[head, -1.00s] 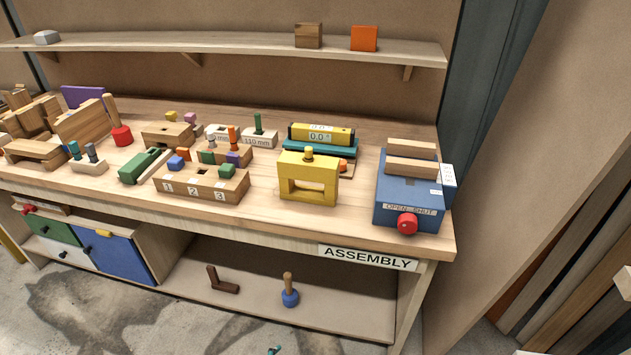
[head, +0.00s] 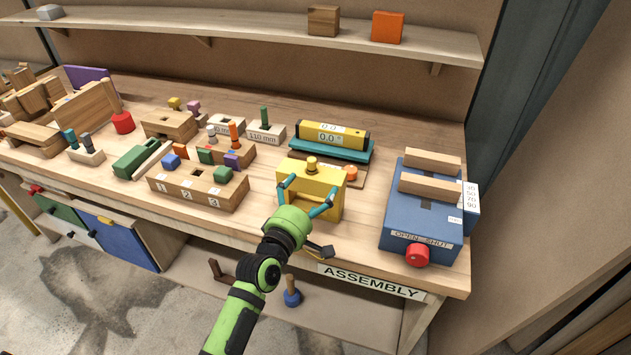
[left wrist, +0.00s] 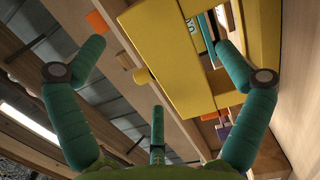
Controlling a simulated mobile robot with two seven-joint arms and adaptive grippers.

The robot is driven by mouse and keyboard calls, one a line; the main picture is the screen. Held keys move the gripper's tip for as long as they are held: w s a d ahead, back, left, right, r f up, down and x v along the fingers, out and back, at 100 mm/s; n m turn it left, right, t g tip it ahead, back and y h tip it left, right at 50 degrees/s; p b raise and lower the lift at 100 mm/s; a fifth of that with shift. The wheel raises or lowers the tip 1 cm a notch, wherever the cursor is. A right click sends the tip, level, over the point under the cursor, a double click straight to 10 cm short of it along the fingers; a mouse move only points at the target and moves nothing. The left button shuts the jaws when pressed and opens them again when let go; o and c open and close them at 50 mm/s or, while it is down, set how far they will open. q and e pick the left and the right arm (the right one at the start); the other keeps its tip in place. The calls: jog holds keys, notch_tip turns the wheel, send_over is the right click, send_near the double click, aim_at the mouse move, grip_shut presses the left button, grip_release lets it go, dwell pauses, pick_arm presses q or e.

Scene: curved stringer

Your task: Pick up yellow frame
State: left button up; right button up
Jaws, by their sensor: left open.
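The yellow frame (head: 318,184) stands upright on the workbench near its front edge, with a round yellow knob (head: 312,163) on top. In the left wrist view the yellow frame (left wrist: 175,45) fills the upper middle, close to the fingers. My left gripper (head: 306,196) is open in front of the frame, its teal fingers spread toward the frame's left and right parts. In the left wrist view the gripper (left wrist: 160,80) has one finger overlapping the frame and the other beside it. Whether either finger touches the frame cannot be told. My right gripper is not in view.
A blue vise-like box (head: 420,225) with a red knob stands to the right. A numbered wooden block (head: 195,190) stands to the left. A yellow level (head: 333,134) on a teal base lies behind the frame. Bare bench lies between frame and blue box.

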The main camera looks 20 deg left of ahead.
aim_at(314, 184)
pick_arm(q)
jog(key=shift+w+a+r+p, duration=0.1)
jog(key=shift+w+r+p, duration=0.05)
jog(key=shift+w, duration=0.3)
jog(key=shift+w+a+r+p, duration=0.1)
jog(key=shift+w+p, duration=0.05)
jog(key=shift+w, duration=1)
jog(key=shift+w+d+f, duration=0.1)
jog(key=shift+w, duration=0.5)
jog(key=shift+w+d+f, duration=0.1)
jog(key=shift+w, duration=0.5)
jog(key=c, duration=1.5)
jog(key=shift+c, duration=0.4)
jog(key=shift+r+p, duration=0.1)
jog(key=shift+p, duration=0.2)
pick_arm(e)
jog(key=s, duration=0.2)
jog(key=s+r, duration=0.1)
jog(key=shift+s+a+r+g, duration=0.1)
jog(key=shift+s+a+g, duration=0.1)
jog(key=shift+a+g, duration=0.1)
